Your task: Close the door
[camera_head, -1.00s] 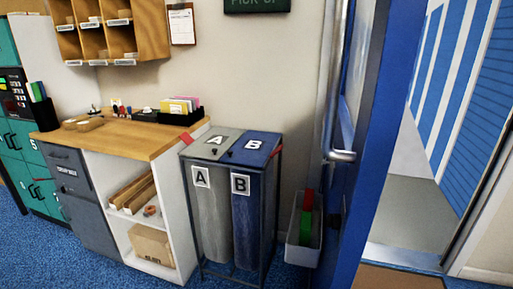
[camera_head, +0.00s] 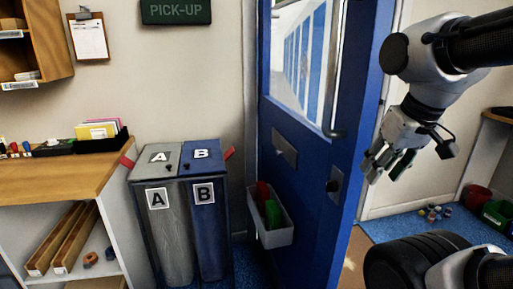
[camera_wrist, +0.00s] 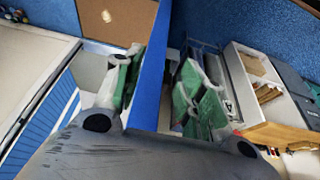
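The blue door (camera_head: 310,160) stands open, with a window in its upper part. It carries a metal plate (camera_head: 284,147), a dark knob (camera_head: 332,186) near its free edge and a pale bin (camera_head: 272,232) holding red and green items. My gripper (camera_head: 388,163) is just right of the door's free edge in the head view. In the wrist view, the fingers of my gripper (camera_wrist: 155,92) are spread, with the blue door edge (camera_wrist: 152,75) showing between them. Nothing is held. Whether a finger touches the door cannot be told.
Two sorting bins marked A (camera_head: 165,225) and B (camera_head: 208,230) stand left of the door. A wooden-topped counter (camera_head: 60,175) is at far left. Small loose items (camera_head: 436,212), a red bucket (camera_head: 478,198) and a green crate (camera_head: 498,214) lie at right.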

